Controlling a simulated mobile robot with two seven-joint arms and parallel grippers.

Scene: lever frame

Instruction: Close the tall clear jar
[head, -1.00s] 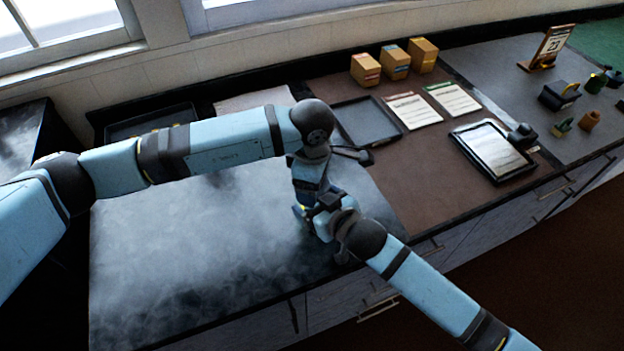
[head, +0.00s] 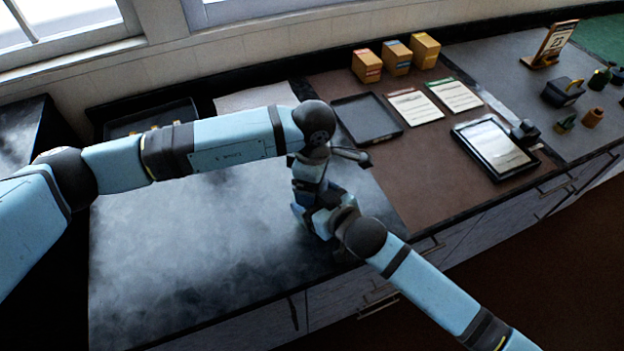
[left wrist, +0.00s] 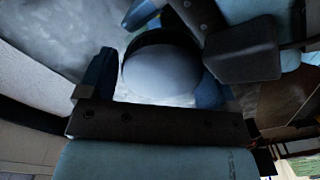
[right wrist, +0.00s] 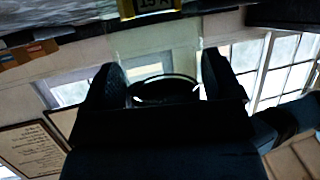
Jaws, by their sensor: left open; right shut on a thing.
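My left gripper (head: 302,210) and my right gripper (head: 325,215) are close together over the near right part of the dark counter (head: 190,260). They hide the jar in the head view. In the left wrist view a round pale lid-like disc (left wrist: 160,75) with a dark rim lies between the open fingers of my left gripper (left wrist: 152,80). I cannot tell whether it is seated. In the right wrist view my right gripper (right wrist: 162,85) is shut on a clear round thing with a dark curved rim (right wrist: 165,90), apparently the jar. Its lower part is hidden.
Another black tray (head: 150,120) is behind my left arm. The counter's left part is clear.

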